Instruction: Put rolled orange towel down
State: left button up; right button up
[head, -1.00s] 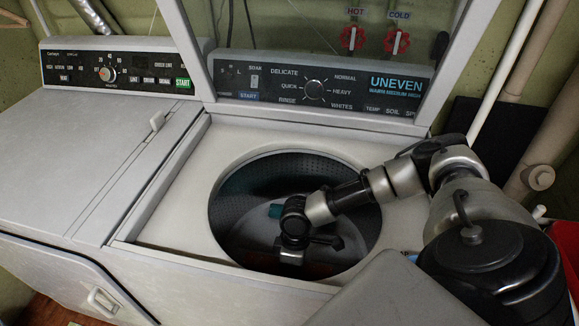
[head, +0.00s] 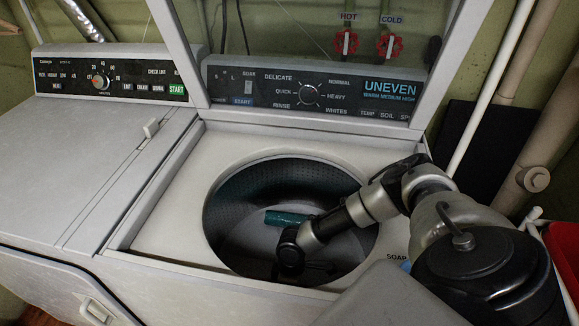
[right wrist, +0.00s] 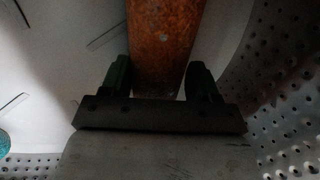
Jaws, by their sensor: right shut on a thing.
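The rolled orange towel (right wrist: 165,42) shows in the right wrist view as an orange-brown roll running up from between the fingers. My right gripper (right wrist: 158,78) is shut on it, one finger on each side. In the head view my right gripper (head: 303,266) is down inside the drum (head: 235,205) of the open top-loading washer (head: 165,215). The towel cannot be made out in the head view, where the arm and the drum's dark front hide it. Whether the towel touches the drum floor is unclear. My left gripper is in neither view.
A teal roll (head: 287,218) lies in the drum behind my right gripper. The perforated drum wall (right wrist: 285,100) is close on the right in the wrist view. The raised lid (head: 300,40) stands behind the opening. A closed machine (head: 65,160) stands at left.

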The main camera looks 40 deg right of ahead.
jog(key=shift+f, duration=0.55)
jog(key=o, duration=1)
jog(key=shift+r, duration=0.15)
jog(key=shift+r, duration=0.3)
jog(key=v, duration=1.2)
jog(key=shift+r+p, duration=0.2)
jog(key=shift+p, duration=0.15)
